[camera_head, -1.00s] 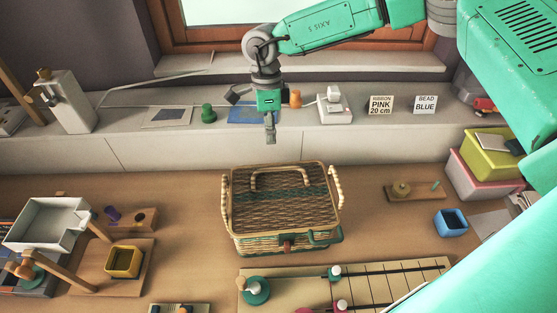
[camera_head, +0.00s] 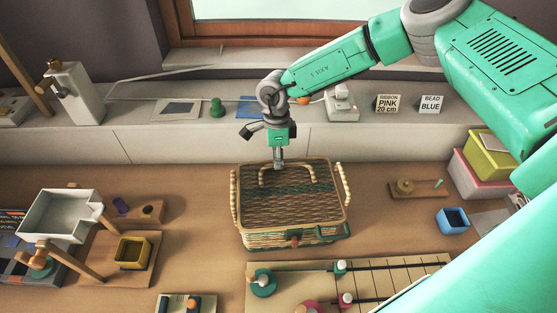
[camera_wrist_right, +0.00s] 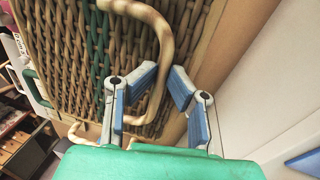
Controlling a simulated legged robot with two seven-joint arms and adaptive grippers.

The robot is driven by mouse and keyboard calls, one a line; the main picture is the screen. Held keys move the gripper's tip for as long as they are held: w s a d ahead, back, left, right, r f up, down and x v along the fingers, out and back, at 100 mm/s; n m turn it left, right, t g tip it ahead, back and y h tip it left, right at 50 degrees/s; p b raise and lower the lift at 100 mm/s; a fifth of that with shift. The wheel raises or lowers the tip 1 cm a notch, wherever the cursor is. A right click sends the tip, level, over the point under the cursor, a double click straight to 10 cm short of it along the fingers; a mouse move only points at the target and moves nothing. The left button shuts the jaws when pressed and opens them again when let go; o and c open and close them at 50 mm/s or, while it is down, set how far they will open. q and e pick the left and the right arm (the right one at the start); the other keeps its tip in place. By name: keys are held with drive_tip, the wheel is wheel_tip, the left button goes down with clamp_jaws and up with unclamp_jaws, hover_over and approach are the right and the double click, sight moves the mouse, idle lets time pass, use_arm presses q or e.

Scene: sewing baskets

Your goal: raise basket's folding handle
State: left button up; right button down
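The woven wicker basket (camera_head: 290,205) stands on the table with its lid closed. Its pale folding handle (camera_head: 298,171) lies low over the lid. My right gripper (camera_head: 279,165) points down at the far bar of the handle. In the right wrist view, the fingers (camera_wrist_right: 161,74) are open, with blue pads, and the handle (camera_wrist_right: 160,85) passes between them. Whether a pad touches it, I cannot tell. The wicker lid (camera_wrist_right: 75,60) lies beyond. My left gripper is not in view.
A ledge behind holds a green spool (camera_head: 217,108) and label cards (camera_head: 388,103). A slotted board (camera_head: 390,283) lies in front of the basket. A blue box (camera_head: 452,221) is at right, a yellow box (camera_head: 133,252) at left. Bare table flanks the basket.

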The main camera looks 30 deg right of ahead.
sight(291, 163)
drive_tip(key=shift+d, duration=0.15)
drive_tip(key=d, duration=0.3)
drive_tip(key=shift+s+f, duration=0.2)
drive_tip(key=shift+s, duration=0.2)
drive_tip(key=shift+d, duration=0.2)
drive_tip(key=shift+a, duration=0.85)
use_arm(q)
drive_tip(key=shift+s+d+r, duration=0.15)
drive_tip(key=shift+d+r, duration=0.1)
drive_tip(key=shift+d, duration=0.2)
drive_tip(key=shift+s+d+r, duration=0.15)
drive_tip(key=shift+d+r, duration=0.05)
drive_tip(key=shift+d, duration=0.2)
use_arm(e)
drive_tip(key=shift+r, duration=0.1)
use_arm(q)
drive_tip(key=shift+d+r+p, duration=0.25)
drive_tip(key=shift+p, duration=0.05)
use_arm(e)
drive_tip(key=shift+s+d+t, duration=0.1)
drive_tip(key=shift+d+t, duration=0.1)
drive_tip(key=shift+t, duration=0.2)
use_arm(q)
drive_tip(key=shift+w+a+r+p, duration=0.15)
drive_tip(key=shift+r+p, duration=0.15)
drive_tip(key=shift+p, duration=0.1)
use_arm(e)
drive_tip(key=shift+a+r+t, duration=0.2)
drive_tip(key=shift+r+t, duration=0.05)
drive_tip(key=shift+t, duration=0.05)
